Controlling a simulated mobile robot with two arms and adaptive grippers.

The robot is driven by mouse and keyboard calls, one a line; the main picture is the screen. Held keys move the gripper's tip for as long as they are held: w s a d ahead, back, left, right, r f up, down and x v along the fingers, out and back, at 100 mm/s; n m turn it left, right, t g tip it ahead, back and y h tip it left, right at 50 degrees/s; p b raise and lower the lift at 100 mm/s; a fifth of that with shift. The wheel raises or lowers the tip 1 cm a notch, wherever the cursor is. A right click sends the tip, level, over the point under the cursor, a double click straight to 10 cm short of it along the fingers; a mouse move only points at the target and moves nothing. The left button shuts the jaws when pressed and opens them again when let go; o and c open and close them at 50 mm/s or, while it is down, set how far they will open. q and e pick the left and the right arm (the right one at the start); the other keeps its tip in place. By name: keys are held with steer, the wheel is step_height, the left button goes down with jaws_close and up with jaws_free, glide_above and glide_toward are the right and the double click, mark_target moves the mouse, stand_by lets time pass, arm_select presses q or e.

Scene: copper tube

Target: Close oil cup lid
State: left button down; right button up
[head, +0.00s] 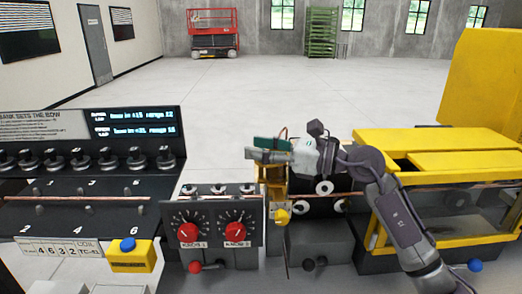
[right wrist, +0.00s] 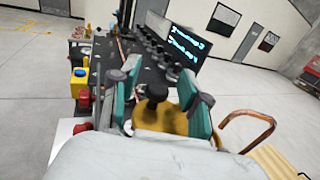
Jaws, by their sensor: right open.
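My right gripper (head: 268,148) reaches in from the right in the head view, above a brass-yellow upright part (head: 272,182) of the machine. In the right wrist view the gripper (right wrist: 160,98) is open, with teal pads on both sides. A brass-coloured rounded body (right wrist: 165,119) with a dark knob (right wrist: 155,91) shows between the pads. It may be the oil cup, but I cannot tell whether the knob belongs to its lid or whether the pads touch it. In the head view the gripper hides this spot. My left gripper is not in view.
A panel with two red knobs (head: 236,231) stands left of the brass part. A yellow-covered machine (head: 438,142) is at the right. A bent copper tube (right wrist: 247,119) sits right of the gripper in the wrist view. The floor behind is open.

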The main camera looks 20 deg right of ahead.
step_height(320, 180, up, 10)
steer(key=shift+f, duration=0.25)
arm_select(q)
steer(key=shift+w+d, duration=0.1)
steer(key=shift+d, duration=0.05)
arm_select(e)
steer(key=shift+o, duration=0.3)
